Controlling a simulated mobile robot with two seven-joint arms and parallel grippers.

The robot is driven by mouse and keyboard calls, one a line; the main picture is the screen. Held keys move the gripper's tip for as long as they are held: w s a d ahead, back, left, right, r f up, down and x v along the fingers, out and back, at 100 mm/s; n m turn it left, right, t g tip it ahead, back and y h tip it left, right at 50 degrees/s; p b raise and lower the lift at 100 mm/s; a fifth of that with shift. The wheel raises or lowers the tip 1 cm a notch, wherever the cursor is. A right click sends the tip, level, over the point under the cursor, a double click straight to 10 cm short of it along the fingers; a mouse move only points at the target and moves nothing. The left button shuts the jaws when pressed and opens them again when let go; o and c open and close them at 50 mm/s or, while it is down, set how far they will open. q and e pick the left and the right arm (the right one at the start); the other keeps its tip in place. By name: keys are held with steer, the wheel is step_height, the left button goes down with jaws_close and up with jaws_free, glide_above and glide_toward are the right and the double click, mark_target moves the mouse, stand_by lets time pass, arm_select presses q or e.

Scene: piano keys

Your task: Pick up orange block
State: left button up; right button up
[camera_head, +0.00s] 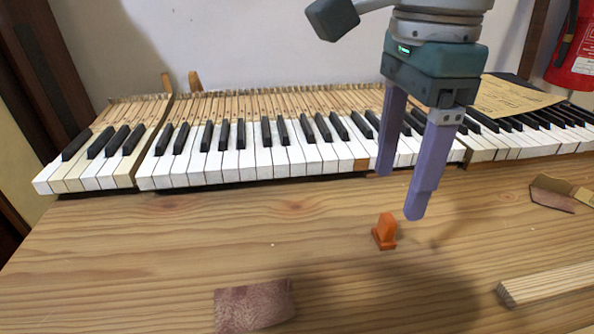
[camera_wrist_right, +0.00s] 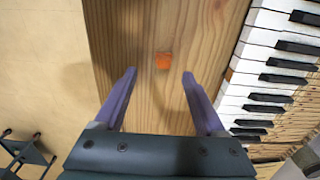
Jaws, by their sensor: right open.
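The orange block (camera_head: 385,232) stands on the wooden table, in front of the piano keys, right of centre in the head view. In the right wrist view the orange block (camera_wrist_right: 163,62) is small and lies ahead of the fingers, between their lines. My right gripper (camera_head: 399,195) is open and empty, with purple fingers pointing down. It is above the table, close to the block in the head view but apart from it. In the right wrist view both fingertips (camera_wrist_right: 159,73) are spread wide. My left gripper is not in view.
Piano keys (camera_head: 245,163) run along the back of the table (camera_head: 130,260). A dark reddish piece (camera_head: 254,306) lies at the front. A wooden strip (camera_head: 548,285) and a brown piece (camera_head: 553,194) lie at right. The table left of the block is clear.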

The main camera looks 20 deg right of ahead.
mark_target(389, 217)
steer(key=f, duration=0.5)
steer(key=f+b, duration=0.1)
steer(key=f, duration=0.1)
steer(key=shift+w+d+f, duration=0.25)
steer(key=shift+d+f, duration=0.05)
steer(key=shift+f, duration=0.05)
jaws_close()
